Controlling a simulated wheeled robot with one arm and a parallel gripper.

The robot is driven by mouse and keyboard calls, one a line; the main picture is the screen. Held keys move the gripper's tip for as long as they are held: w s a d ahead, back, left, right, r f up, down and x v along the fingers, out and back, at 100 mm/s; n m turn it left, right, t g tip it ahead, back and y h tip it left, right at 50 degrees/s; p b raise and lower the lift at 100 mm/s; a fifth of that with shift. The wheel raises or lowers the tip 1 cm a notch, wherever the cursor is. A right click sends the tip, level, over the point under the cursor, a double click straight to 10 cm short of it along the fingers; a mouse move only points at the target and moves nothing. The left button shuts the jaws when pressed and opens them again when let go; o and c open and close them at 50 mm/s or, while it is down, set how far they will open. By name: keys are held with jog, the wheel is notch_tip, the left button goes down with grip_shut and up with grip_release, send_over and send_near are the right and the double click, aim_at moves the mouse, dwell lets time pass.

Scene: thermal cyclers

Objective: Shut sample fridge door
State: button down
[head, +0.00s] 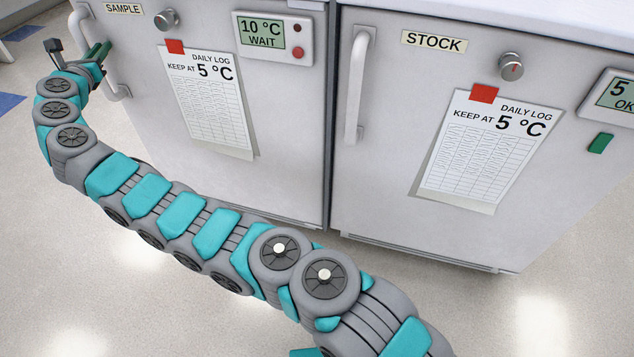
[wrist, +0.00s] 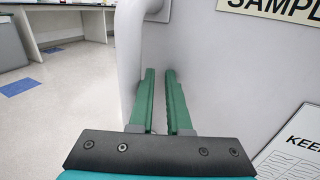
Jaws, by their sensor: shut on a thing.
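The sample fridge door (head: 285,120) is a light grey panel at the left in the head view, labelled SAMPLE, with a display reading 10 °C WAIT. Its white handle (head: 115,91) is a vertical bar near the door's left edge. In the wrist view the handle (wrist: 129,22) runs down at the left of my green fingers. My gripper (head: 98,50) is at this handle, its fingers close together with a narrow gap. The grip on the bar itself is mostly hidden in the wrist view (wrist: 160,72). I cannot tell how far the door stands from its frame.
The stock fridge (head: 385,150) stands right beside it, with its own handle (head: 355,90). Daily log sheets hang on both doors. In the wrist view a bench (wrist: 80,22) and a grey cabinet (wrist: 10,45) stand far left. The floor (wrist: 75,100) left of the door is clear.

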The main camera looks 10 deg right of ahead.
jog(key=shift+w+d+r, duration=0.35)
jog(key=shift+w+d, duration=0.3)
jog(key=shift+r, duration=0.15)
jog(key=s+a, duration=0.1)
jog(key=s, duration=0.8)
jog(key=shift+a+f+b, duration=0.15)
jog(key=shift+f+b, duration=0.25)
jog(key=shift+f, duration=0.05)
